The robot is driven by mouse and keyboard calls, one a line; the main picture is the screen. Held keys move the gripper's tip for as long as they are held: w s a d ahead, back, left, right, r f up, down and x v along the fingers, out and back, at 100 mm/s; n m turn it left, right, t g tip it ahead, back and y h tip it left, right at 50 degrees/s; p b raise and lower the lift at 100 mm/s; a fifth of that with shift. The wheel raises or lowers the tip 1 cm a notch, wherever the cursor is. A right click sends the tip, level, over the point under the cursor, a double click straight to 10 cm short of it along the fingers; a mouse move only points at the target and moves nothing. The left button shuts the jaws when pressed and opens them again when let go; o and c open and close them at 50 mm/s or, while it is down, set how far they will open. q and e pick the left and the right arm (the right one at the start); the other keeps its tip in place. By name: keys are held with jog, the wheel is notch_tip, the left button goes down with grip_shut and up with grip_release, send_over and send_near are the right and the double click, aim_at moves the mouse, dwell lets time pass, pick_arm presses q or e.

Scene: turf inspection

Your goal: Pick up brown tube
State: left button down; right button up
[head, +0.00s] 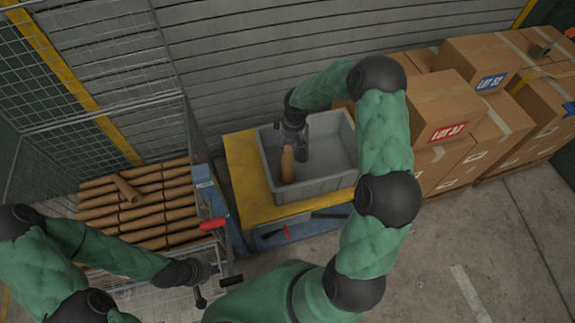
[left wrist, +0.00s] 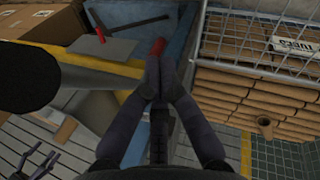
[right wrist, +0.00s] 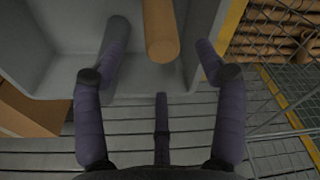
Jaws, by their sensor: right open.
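A brown tube (head: 288,165) stands in the grey bin (head: 340,185), near its left side. My right gripper (head: 293,135) is over the bin, right by the tube. In the right wrist view, the tube's end (right wrist: 163,50) shows between the widely parted fingers (right wrist: 160,75), apart from both. My right gripper is open and empty. My left gripper (head: 215,285) is low beside the wire cart. In the left wrist view its fingertips (left wrist: 160,78) are together, with a red handle (left wrist: 158,47) just beyond them; I see nothing held.
Many brown tubes (head: 140,212) lie stacked in the wire cage cart at left, one lying across the top. The bin stands on a yellow-topped table (head: 245,165). Cardboard boxes (head: 440,100) are piled at right. A slatted wall is behind; open floor is at the lower right.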

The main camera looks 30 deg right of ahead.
aim_at(288, 149)
jog(key=f, duration=0.3)
jog(key=shift+w+f, duration=0.2)
jog(key=shift+w, duration=0.05)
jog(key=shift+a+f+b, duration=0.1)
jog(key=shift+f+b, duration=0.3)
jog(key=shift+f, duration=0.1)
jog(key=f, duration=0.2)
jog(key=f+b, duration=0.1)
jog(key=f, duration=0.1)
jog(key=shift+w+a, duration=0.2)
jog(key=shift+w, duration=0.1)
jog(key=c, duration=1.2)
